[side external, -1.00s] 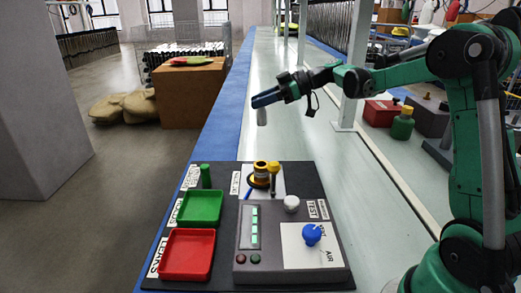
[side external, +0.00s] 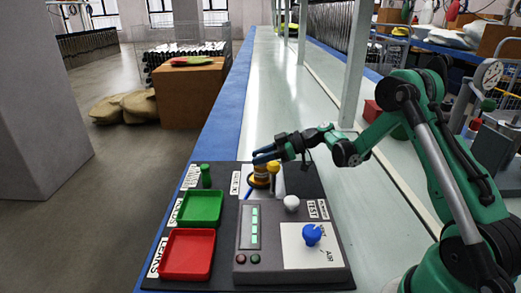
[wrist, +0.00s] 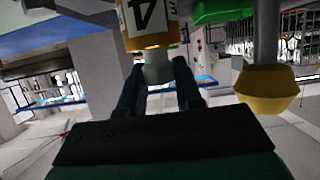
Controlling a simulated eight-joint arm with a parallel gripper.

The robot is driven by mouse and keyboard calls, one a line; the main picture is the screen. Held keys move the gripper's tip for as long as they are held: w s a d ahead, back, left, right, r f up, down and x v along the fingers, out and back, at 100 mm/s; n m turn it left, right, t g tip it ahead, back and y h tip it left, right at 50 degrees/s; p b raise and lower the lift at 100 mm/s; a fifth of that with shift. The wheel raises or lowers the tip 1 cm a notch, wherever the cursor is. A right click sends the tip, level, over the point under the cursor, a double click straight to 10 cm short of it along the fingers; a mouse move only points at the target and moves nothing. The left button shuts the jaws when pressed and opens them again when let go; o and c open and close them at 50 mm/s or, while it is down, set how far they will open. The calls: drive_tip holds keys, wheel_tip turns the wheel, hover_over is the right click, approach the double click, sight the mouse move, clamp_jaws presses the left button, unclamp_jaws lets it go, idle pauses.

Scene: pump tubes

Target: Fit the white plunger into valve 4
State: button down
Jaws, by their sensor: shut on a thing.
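My gripper (side external: 262,156) is low over the fixture board and shut. In the wrist view it is shut on the pale grey-white plunger (wrist: 157,70), with a finger on each side. Valve 4 (side external: 260,172) is a yellow body with a white band, standing upright at the back of the board. In the wrist view its band (wrist: 146,16) reads "4" upside down. The plunger's far end meets the valve's yellow rim, in line with it. How deep the plunger sits inside is hidden.
A yellow-topped post (side external: 273,167) stands close to the valve's right. A green peg (side external: 206,176), green tray (side external: 200,207) and red tray (side external: 187,254) lie left. A grey test box (side external: 290,245) with a blue knob (side external: 312,234) is in front.

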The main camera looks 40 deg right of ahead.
drive_tip(key=shift+f, duration=0.1)
drive_tip(key=c, duration=0.6)
unclamp_jaws()
drive_tip(key=shift+d+r, duration=0.1)
drive_tip(key=shift+r, duration=0.1)
drive_tip(key=v, duration=1.1)
drive_tip(key=s+a+r+m+g+h, duration=0.25)
drive_tip(key=a+m+g+h, duration=0.2)
drive_tip(key=a, duration=0.65)
drive_tip(key=s+a+m+t+h, duration=0.2)
drive_tip(key=s+a+m+h, duration=0.2)
drive_tip(key=s+a+h, duration=0.1)
drive_tip(key=shift+s+a+r, duration=0.25)
drive_tip(key=shift+s+a, duration=0.2)
drive_tip(key=shift+s, duration=0.7)
